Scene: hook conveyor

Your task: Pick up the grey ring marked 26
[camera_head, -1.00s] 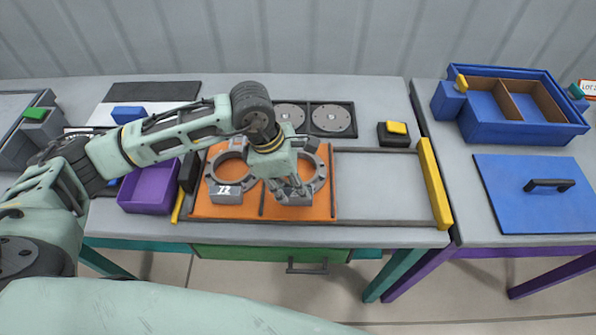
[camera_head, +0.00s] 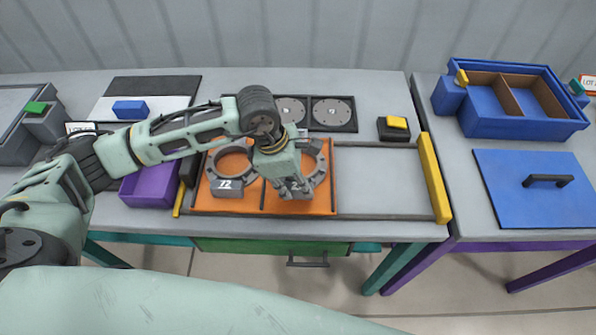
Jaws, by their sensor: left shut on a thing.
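Two grey rings lie on the orange tray (camera_head: 245,206). The left ring (camera_head: 227,188) has a block on its front marked with what looks like 72. The right ring (camera_head: 321,160) is partly hidden by my left gripper, and its marking cannot be read. My left gripper (camera_head: 296,190) points down over the right ring's front block and is shut on this ring. The ring still appears to be at the tray's level. My right gripper is not in view.
An empty grey bay (camera_head: 378,182) lies right of the orange tray, bounded by a yellow bar (camera_head: 433,178). A purple bin (camera_head: 148,187) stands at the left. Grey discs (camera_head: 332,112) sit behind. A blue divided box (camera_head: 520,128) and blue lid (camera_head: 540,205) are on the right table.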

